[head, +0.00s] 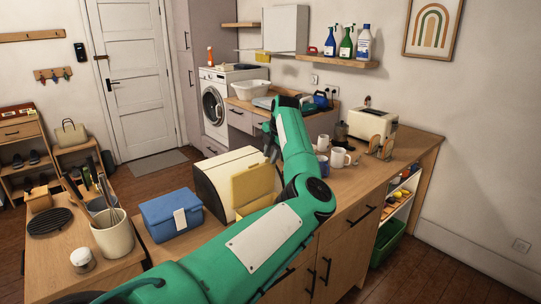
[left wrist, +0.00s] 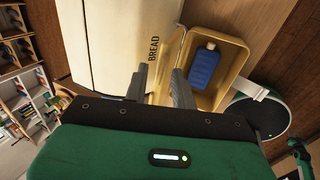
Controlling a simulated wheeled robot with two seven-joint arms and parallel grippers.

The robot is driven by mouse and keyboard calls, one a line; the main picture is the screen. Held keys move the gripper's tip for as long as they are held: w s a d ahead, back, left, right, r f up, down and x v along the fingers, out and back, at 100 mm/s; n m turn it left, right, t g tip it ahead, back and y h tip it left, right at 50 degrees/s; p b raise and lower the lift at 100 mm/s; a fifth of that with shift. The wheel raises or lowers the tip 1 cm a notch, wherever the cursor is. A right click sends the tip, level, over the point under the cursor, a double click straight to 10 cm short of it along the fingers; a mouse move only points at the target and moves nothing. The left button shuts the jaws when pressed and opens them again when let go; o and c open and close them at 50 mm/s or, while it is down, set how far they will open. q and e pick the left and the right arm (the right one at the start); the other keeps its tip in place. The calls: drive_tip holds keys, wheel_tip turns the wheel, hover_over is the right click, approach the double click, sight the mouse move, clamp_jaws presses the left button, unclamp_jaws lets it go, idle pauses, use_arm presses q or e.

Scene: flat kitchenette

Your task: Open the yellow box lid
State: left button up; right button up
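The yellow box (head: 262,206) stands on the counter beside the cream bread box, partly hidden by my left arm. Its lid (head: 253,183) is raised, standing up against the bread box side. In the left wrist view the yellow box (left wrist: 233,52) is open, with a blue bottle (left wrist: 205,66) inside. My left gripper (head: 269,142) is above the box, partly hidden by its own arm. In the left wrist view its fingers (left wrist: 160,86) are apart, with the yellow lid (left wrist: 163,62) showing between them; I cannot tell whether they touch it. My right gripper is not in view.
The cream bread box (head: 216,184) stands close beside the yellow box. A blue box (head: 170,214) is further left. Mugs (head: 339,157) and a toaster (head: 372,127) stand on the counter to the right. A utensil pot (head: 113,236) is at the left front.

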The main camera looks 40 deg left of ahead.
use_arm(q)
drive_tip(key=b+v, duration=0.3)
drive_tip(key=v, duration=1)
drive_tip(key=shift+r, duration=0.3)
drive_tip(key=shift+s, duration=0.15)
